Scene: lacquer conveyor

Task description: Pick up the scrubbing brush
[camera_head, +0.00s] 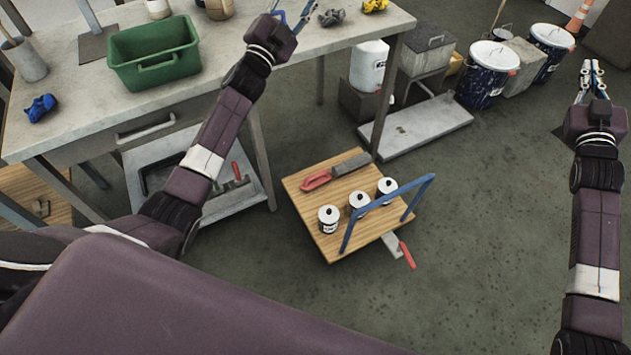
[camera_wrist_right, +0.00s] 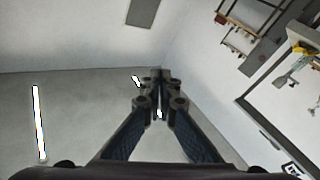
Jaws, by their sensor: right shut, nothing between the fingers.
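A red-handled tool with a long dark grey head (camera_head: 351,165) lies on the wooden top of a small cart (camera_head: 310,184); it may be the scrubbing brush, but I cannot tell for sure. My left gripper (camera_head: 293,14) is at the top edge of the head view, over the workbench, its fingers apart with nothing seen between them. My right gripper (camera_head: 592,72) is raised at the far right, above the floor and away from the cart. It is shut and empty; its closed fingers also show in the right wrist view (camera_wrist_right: 160,90).
The cart carries three white cans (camera_head: 359,203) and has a blue handle (camera_head: 388,210). A red-handled scraper (camera_head: 406,254) sticks out at its side. The workbench (camera_head: 75,85) holds a green bin (camera_head: 153,57) and gloves. Lidded buckets (camera_head: 488,72) stand behind; the floor right of the cart is clear.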

